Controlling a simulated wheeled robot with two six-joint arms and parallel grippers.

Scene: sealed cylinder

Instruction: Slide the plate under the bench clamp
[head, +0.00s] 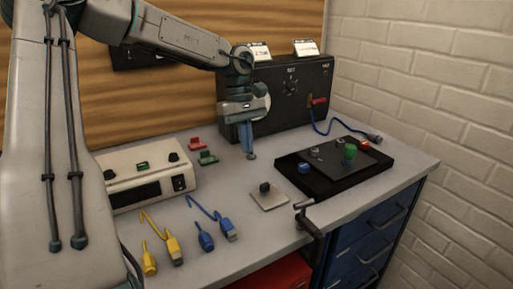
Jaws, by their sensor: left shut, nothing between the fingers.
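The plate (271,199) is a small pale square with a dark knob on top. It lies flat on the bench near the front edge. The bench clamp (308,219) is a dark clamp with a bar handle on the front edge, just right of the plate; a small gap seems to separate them. My left gripper (250,156) points down behind the plate and slightly to its left, in front of the black box. Its fingers are shut and empty, apart from the plate. My right gripper is not in view.
A black tray (289,181) with coloured knobs is right of the plate. A black box (309,92) with a blue cable (343,122) stands behind. A white device (140,193), red and green clips (207,158), and yellow (171,247) and blue (229,231) connectors are at left.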

